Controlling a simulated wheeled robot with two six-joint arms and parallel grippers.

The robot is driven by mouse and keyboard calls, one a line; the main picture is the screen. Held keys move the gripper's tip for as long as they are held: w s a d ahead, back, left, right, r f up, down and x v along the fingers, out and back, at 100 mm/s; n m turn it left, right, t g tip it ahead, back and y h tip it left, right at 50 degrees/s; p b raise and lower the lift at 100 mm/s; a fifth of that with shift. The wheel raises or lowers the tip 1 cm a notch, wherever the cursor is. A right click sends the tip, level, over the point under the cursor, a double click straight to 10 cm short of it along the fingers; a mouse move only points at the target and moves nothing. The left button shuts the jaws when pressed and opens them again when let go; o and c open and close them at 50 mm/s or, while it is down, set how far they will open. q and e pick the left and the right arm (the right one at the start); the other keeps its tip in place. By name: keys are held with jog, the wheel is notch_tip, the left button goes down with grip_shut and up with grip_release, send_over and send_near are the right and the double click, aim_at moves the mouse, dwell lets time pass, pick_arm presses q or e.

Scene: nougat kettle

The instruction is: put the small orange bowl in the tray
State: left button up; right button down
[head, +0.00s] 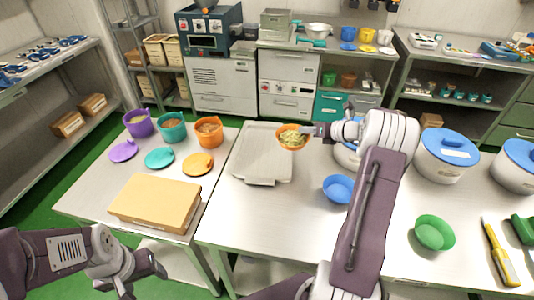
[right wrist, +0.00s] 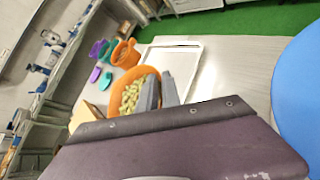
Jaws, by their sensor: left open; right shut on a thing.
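The small orange bowl (head: 282,143) holds greenish-yellow pieces. My right gripper (head: 308,131) is shut on the bowl's right side and holds it over the right edge of the grey tray (head: 250,165). The gap beneath the bowl is hard to judge. In the right wrist view, the bowl (right wrist: 148,71) is at my right gripper's fingers (right wrist: 160,92), with the pale tray (right wrist: 193,46) behind it. My left gripper (head: 145,276) is open and empty at the lower left, away from the bowl.
A blue bowl (head: 339,188) and a green bowl (head: 434,233) stand on the table to the right. Blue-lidded pots (head: 446,157) stand behind them. A tan box (head: 155,202), lids and several tubs (head: 208,133) occupy the left table.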

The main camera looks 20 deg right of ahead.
aim_at(300, 140)
jog(key=x, duration=0.4)
jog(key=a+x, duration=0.1)
jog(key=x, duration=0.4)
jog(key=s+a+x, duration=0.1)
jog(key=x, duration=0.3)
jog(key=shift+w+f+p, duration=0.2)
jog(key=shift+f+p, duration=0.15)
jog(key=shift+f, duration=2.15)
jog(key=c, duration=1.5)
grip_release()
jog(key=shift+c, duration=0.2)
jog(key=shift+r, duration=0.3)
jog(key=v, duration=1.2)
jog(key=shift+f, duration=0.1)
